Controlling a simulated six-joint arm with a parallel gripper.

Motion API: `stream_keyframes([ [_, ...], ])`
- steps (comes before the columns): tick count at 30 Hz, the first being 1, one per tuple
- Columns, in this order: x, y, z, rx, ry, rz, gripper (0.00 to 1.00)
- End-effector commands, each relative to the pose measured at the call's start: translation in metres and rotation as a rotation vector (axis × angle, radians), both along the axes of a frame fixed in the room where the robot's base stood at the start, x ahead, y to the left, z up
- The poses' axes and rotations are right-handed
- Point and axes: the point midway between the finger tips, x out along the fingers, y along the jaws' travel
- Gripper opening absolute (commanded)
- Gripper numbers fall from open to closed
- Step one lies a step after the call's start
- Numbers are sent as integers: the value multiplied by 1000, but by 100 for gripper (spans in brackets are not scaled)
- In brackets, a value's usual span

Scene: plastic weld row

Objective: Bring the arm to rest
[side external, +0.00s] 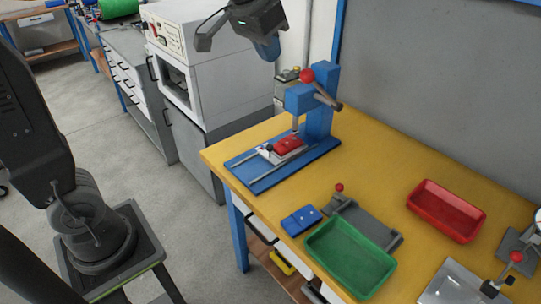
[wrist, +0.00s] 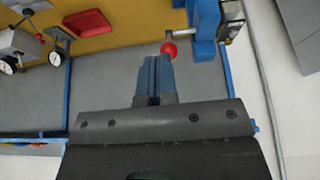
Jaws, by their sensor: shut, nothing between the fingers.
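My gripper (side external: 267,47) is high up at the top of the side view, in the air above and behind the blue press. Its blue fingers (wrist: 155,62) are together and hold nothing in the wrist view. The blue press (side external: 318,115) with a red-knobbed lever stands at the far left of the yellow table. In the wrist view its red knob (wrist: 169,48) shows just beyond my fingertips; I cannot tell the gap. A red part (side external: 289,145) sits in a white holder on the press's blue base.
The yellow table (side external: 375,150) carries a green tray (side external: 350,258), a red tray (side external: 446,211), a small blue part (side external: 301,220) and a grey fixture (side external: 370,224). A white oven-like machine (side external: 205,80) stands on a cabinet behind. A grey panel (side external: 440,70) rises along the table's back.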

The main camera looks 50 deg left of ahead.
Motion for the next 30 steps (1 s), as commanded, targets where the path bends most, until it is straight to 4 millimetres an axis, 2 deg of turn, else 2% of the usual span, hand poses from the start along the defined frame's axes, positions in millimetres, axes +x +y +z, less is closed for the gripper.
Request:
stream_keyframes([
  [1,-25,-1,-2,0,-10,-1,0],
  [6,-99,-3,-28,0,-32,-1,0],
  [9,-137,-4,-49,0,-43,-1,0],
  [13,-172,-4,-75,-1,-53,0,0],
  [18,-193,-4,-95,-1,-59,0,0],
  [30,-195,-4,-98,0,-57,0,0],
])
